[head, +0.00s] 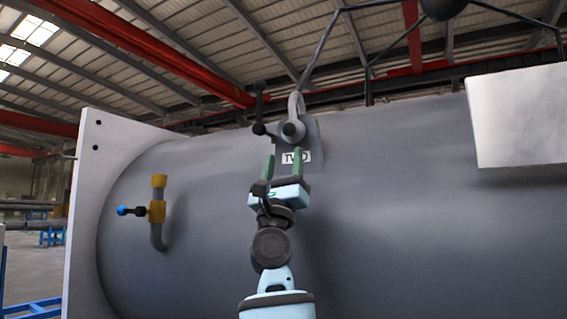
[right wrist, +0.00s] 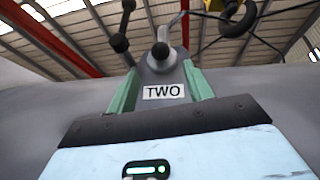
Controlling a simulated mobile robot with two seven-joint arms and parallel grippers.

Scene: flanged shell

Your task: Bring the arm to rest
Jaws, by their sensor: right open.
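My right gripper (head: 283,165) points up in front of the grey shell (head: 400,180), its two green fingers apart with nothing between them. It is just below a lug plate (head: 315,140) with a label reading TWO (head: 296,157). A grey shackle (head: 297,103) with a round-ended pin (head: 292,131) is at the lug, above the fingertips. In the right wrist view the open fingers (right wrist: 161,85) stand either side of the TWO label (right wrist: 163,91), with the pin end (right wrist: 160,50) above. Whether the fingers touch the plate I cannot tell. My left gripper is not in view.
A pale square flange (head: 88,200) closes the shell's left end. A brass valve with a blue handle (head: 157,210) sticks out near it. A white panel (head: 515,117) is at upper right. Dark sling lines (head: 325,45) rise above the shell. Open hall shows far left.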

